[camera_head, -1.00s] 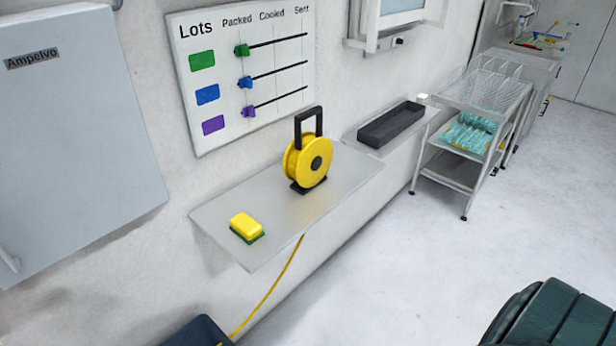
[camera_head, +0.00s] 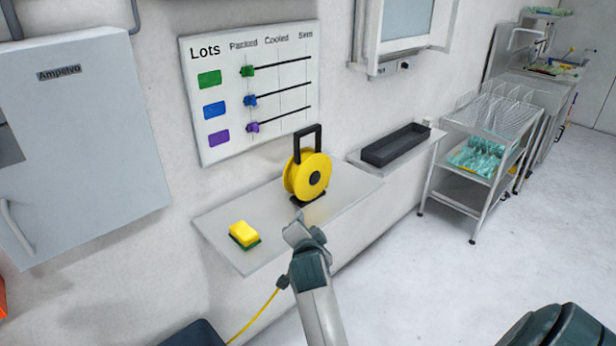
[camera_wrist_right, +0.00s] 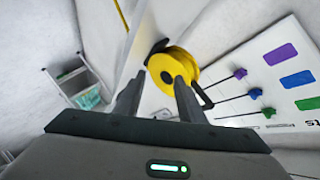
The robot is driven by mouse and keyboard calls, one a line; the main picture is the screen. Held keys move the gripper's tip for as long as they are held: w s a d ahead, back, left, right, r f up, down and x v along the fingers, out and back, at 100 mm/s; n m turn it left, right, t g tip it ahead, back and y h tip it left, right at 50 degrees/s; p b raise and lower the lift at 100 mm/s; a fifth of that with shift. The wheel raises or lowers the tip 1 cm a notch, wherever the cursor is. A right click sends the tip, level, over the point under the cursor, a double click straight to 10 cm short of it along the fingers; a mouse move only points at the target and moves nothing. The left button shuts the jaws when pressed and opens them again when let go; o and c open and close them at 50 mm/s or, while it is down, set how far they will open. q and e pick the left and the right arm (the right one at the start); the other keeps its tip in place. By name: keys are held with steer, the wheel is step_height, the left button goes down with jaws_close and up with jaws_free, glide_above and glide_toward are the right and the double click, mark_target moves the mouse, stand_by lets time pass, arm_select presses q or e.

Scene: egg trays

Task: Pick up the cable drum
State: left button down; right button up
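The cable drum (camera_head: 306,177) is yellow with a black hub, a black upright handle (camera_head: 308,143) and a black foot. It stands upright on a grey wall shelf (camera_head: 345,192). My right gripper (camera_head: 298,229) is at the shelf's front edge, in front of and below the drum, apart from it. In the right wrist view its two fingers (camera_wrist_right: 159,80) are spread with nothing held, and the drum (camera_wrist_right: 168,70) shows ahead, partly behind one finger. The drum's handle is partly hidden there. My left gripper is not in view.
A yellow-green sponge (camera_head: 243,233) lies on the shelf's left part. A yellow cable (camera_head: 256,316) hangs below. A black tray (camera_head: 395,146) sits on another shelf to the right, beside a wire-rack trolley (camera_head: 480,190). A lots board (camera_head: 220,80) hangs behind.

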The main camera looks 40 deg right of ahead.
steer(key=w+d+r+m+h, duration=0.2)
steer(key=w+r+m, duration=0.2)
steer(key=r, duration=0.3)
steer(key=w+d+r+m+t+h, duration=0.1)
steer(key=w+d+r+m+h, duration=0.1)
steer(key=w+r+m, duration=0.3)
step_height(320, 180, up, 3)
steer(key=shift+w+d+r+m, duration=0.15)
steer(key=shift+d+m, duration=0.15)
steer(key=shift+d, duration=0.3)
